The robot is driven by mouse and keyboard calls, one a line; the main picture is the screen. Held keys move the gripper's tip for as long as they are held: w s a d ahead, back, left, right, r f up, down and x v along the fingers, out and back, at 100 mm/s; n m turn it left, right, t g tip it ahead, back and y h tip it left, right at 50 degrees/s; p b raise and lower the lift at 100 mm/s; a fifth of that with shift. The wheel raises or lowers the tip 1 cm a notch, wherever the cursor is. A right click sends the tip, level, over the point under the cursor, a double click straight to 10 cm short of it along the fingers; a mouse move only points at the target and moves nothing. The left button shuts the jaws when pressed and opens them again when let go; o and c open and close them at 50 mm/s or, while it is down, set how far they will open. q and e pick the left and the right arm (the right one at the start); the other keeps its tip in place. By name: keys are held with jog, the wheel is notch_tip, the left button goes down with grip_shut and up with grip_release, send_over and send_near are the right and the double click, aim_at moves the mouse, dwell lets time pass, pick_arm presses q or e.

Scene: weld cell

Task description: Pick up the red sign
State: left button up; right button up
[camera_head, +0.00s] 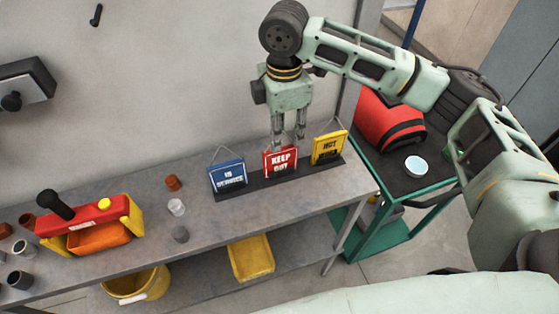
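The red sign (281,162), lettered "KEEP OUT", stands in a dark holder strip (258,190) on the grey bench. It is between a blue sign (228,176) lettered "IN SERVICE" and a yellow sign (329,147). My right gripper (289,139) points down at the top edge of the red sign. Its two fingers are apart with a gap between them, and the fingertips are close to the sign's top. I cannot tell whether they touch it. My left gripper is out of view.
A red and yellow tool case (93,228) and several small cups stand on the bench's left part. Below are a yellow bucket (137,284) and a yellow bin (251,258). A green-framed table at right bears a red-black bag (390,122) and a round tin (415,166).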

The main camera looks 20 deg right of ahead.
aim_at(280, 154)
jog(key=f+p, duration=0.1)
jog(key=f, duration=0.3)
jog(key=f+p, duration=0.1)
jog(key=f, duration=0.1)
jog(key=shift+a+f+p, duration=0.3)
jog(key=shift+f, duration=0.05)
jog(key=shift+w, duration=0.1)
jog(key=shift+c, duration=0.6)
grip_shut()
